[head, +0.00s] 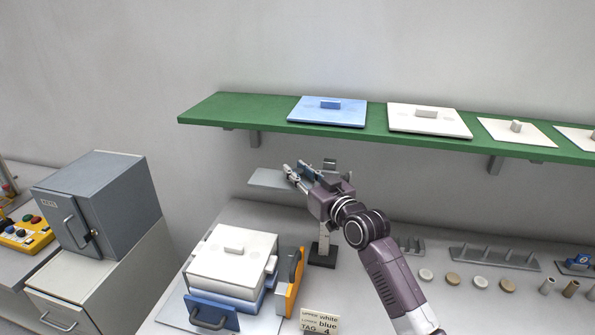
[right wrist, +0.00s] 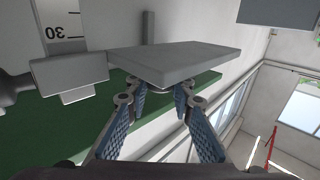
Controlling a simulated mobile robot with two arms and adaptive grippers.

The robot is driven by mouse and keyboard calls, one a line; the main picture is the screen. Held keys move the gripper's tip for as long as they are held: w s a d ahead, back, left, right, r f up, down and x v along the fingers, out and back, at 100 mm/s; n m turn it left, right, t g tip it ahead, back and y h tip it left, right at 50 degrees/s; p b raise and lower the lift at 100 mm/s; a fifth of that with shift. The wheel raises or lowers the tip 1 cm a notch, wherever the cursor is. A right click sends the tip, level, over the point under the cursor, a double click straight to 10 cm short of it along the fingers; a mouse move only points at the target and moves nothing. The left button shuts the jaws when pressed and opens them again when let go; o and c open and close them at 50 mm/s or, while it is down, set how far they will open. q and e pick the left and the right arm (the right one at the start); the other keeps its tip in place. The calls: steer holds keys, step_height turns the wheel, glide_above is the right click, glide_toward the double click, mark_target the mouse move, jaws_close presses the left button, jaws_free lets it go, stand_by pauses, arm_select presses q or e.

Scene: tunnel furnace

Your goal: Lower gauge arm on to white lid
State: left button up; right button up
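The white lid (head: 222,267) lies flat on top of a box with white and blue layers on the bench in the head view. The gauge arm is a flat grey plate (head: 268,179) raised well above the lid and reaching left from the gauge stand (head: 324,247). My right gripper (head: 294,174) is at the plate's right end. In the right wrist view the gripper (right wrist: 155,92) has its blue-padded fingers apart, with the plate (right wrist: 178,62) just beyond the tips. Contact is unclear. A scale marked 30 (right wrist: 60,25) shows at left. My left gripper is out of view.
A green shelf (head: 240,110) with a blue lid (head: 322,116) and several pale lids runs behind and above my gripper. An orange part (head: 290,285) stands right of the box. A grey cabinet (head: 115,205) is at left. Small round pieces lie at right.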

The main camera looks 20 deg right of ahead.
jaws_close()
step_height(320, 180, down, 20)
steer(key=b, duration=1.2)
steer(key=shift+r+b, duration=0.2)
steer(key=shift+b, duration=0.2)
steer(key=o, duration=0.7)
jaws_free()
steer(key=shift+r, duration=0.1)
steer(key=shift+o, duration=0.2)
steer(key=shift+s, duration=0.1)
